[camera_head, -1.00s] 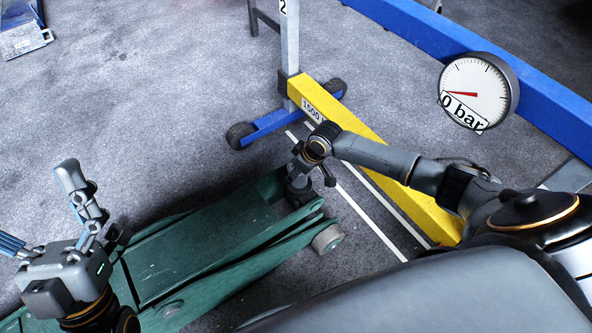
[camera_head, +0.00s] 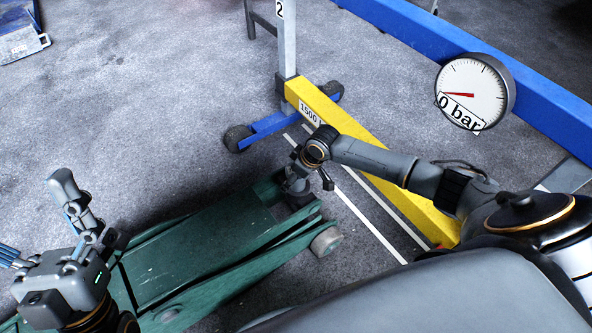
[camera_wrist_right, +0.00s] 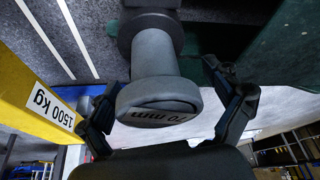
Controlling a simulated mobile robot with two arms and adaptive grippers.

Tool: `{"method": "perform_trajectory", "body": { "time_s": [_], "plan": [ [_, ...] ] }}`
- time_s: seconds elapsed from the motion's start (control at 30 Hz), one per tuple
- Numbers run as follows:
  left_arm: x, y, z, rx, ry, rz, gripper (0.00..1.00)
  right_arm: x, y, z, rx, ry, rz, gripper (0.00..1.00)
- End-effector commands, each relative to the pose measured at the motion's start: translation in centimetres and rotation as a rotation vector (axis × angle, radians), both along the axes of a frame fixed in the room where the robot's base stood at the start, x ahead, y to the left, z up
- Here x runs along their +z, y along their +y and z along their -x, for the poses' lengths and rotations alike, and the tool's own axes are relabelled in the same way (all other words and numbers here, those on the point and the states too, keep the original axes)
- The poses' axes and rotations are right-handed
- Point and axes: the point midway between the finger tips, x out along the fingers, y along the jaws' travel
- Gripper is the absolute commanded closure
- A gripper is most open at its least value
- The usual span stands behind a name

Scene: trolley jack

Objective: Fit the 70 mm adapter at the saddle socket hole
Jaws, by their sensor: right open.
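The 70 mm adapter (camera_wrist_right: 160,85) is a dark grey post with a wide labelled end, seen close up in the right wrist view. Its far end meets a dark round flange (camera_wrist_right: 150,32), seemingly the saddle; how deep it sits is hidden. My right gripper (camera_wrist_right: 162,88) is open, with a finger on each side of the adapter and visible gaps. In the head view my right gripper (camera_head: 300,180) is over the far end of the green trolley jack (camera_head: 200,250), hiding the adapter. My left gripper (camera_head: 38,218) is at the lower left, fingers spread and empty, over the jack's near end.
A yellow beam (camera_head: 350,150) marked 1500 kg lies just right of the jack, joined to a grey post (camera_head: 287,45) on a blue wheeled foot (camera_head: 268,128). A gauge (camera_head: 472,92) reads 0 bar. White lines mark the floor. Open floor lies left of the post.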

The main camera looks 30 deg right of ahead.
Motion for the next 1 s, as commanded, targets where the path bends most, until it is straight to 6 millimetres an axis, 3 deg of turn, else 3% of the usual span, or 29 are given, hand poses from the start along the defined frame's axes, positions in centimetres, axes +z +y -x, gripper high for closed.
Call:
{"method": "perform_trajectory", "body": {
  "time_s": [0.17,0.6,0.8,1.0],
  "plan": [
    [0.1,0.0,0.0,0.000,-0.001,-0.001,0.08,1.8,-0.4,0.4,0.000,-0.006,-0.001,0.10],
    [0.1,0.0,0.0,0.001,-0.003,-0.003,0.08,9.8,-1.9,3.1,0.000,-0.010,-0.002,0.10],
    [0.1,0.0,0.0,0.001,-0.003,-0.004,0.08,11.2,-2.2,3.7,-0.001,-0.010,-0.002,0.10],
    [0.1,0.0,0.0,0.001,-0.003,-0.004,0.08,11.4,-2.2,3.7,-0.001,-0.010,-0.003,0.10]
  ]
}}
